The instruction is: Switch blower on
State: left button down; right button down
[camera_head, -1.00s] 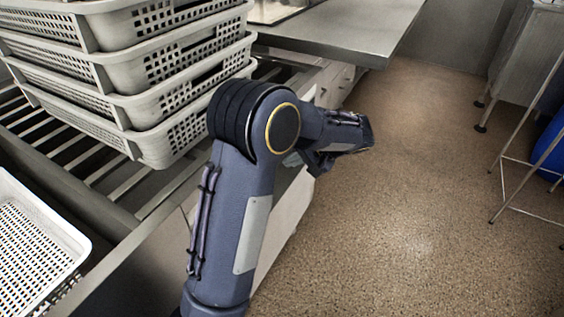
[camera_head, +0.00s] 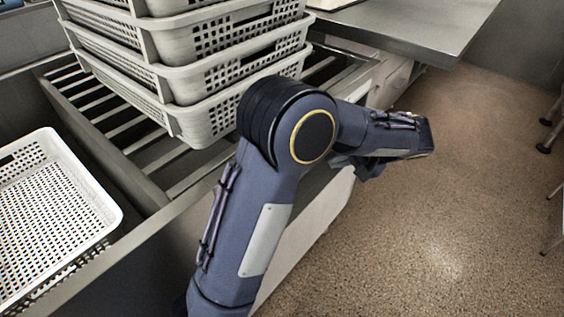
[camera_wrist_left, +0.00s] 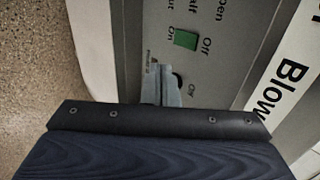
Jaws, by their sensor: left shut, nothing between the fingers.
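In the left wrist view, a grey control panel (camera_wrist_left: 215,60) fills the middle, with "On", "Off", "Half" and "Open" lettering turned sideways. A green rocker switch (camera_wrist_left: 186,39) sits on it between "On" and "Off". My left gripper (camera_wrist_left: 162,72) is shut and empty, its tips just below the green switch in the picture. I cannot tell whether they touch the panel. A white label reading "Blow" (camera_wrist_left: 290,75), cut off, runs along the right. In the head view my left arm reaches past the counter's side; its fingers cannot be made out there. My right gripper is not in view.
A stack of grey perforated baskets (camera_head: 185,75) stands on a slatted rack (camera_head: 135,130). A white perforated basket (camera_head: 60,215) lies at the left. A steel table (camera_head: 410,25) is at the back.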

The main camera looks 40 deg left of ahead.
pick_arm(q)
jog(key=shift+s+d, duration=0.1)
jog(key=a+r+b+x, duration=0.1)
jog(key=b+x, duration=0.3)
jog(key=x, duration=0.9)
jog(key=shift+a+r, duration=0.4)
jog(key=shift+a, duration=0.1)
